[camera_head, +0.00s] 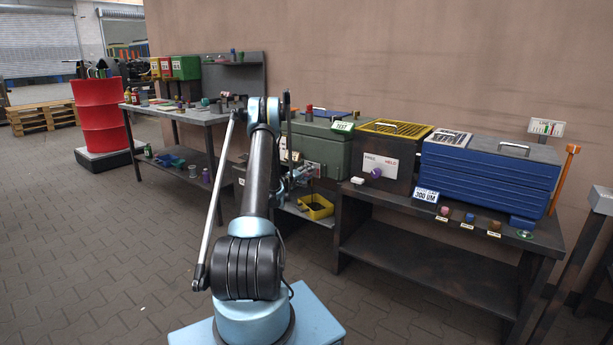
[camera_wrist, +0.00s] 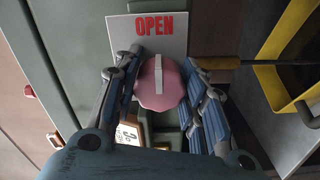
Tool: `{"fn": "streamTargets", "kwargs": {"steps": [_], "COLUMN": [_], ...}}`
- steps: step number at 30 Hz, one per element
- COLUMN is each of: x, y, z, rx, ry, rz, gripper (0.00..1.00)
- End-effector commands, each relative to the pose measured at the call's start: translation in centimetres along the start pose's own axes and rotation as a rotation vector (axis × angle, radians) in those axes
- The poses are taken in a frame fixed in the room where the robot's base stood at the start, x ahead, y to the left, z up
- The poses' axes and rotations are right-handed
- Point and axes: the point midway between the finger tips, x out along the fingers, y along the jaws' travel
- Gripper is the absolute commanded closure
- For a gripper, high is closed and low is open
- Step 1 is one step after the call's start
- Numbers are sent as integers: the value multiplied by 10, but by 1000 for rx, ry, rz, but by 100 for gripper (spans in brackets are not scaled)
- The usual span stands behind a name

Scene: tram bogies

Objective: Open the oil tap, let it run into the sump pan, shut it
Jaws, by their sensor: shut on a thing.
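A pink round knob (camera_wrist: 160,82) with a pale bar across its face, seemingly the oil tap's handle, sits between the blue fingers of my gripper (camera_wrist: 166,92) in the wrist view. The fingers are shut on its sides. A white plate (camera_wrist: 148,27) reading "OPEN" in red is just above it. In the head view my gripper (camera_head: 302,173) is at the front of the green tank (camera_head: 322,146), and the knob cannot be made out there. The yellow sump pan (camera_head: 317,207) stands on the low shelf below. Its yellow rim (camera_wrist: 286,40) seems to show at the wrist view's right. No oil flow is visible.
Right of the tank are a dark box (camera_head: 388,172) with a purple knob and a blue ribbed case (camera_head: 487,180). Small coloured pieces line the bench's front edge. A workbench (camera_head: 188,113) and red drum (camera_head: 102,115) stand left.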

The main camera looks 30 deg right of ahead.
Motion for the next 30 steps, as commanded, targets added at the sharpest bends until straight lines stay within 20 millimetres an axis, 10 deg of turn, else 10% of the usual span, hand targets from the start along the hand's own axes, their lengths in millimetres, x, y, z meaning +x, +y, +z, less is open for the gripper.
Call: {"fn": "streamTargets", "kwargs": {"steps": [12,13,16,30], "x": [1,1,1,-9], "y": [-2,-1,-1,-1], "z": [2,2,2,0], "rx": [10,10,9,7], "ry": [-2,-2,-2,0], "rz": [-2,-2,-1,-1], "gripper": [86,60,41,41]}}
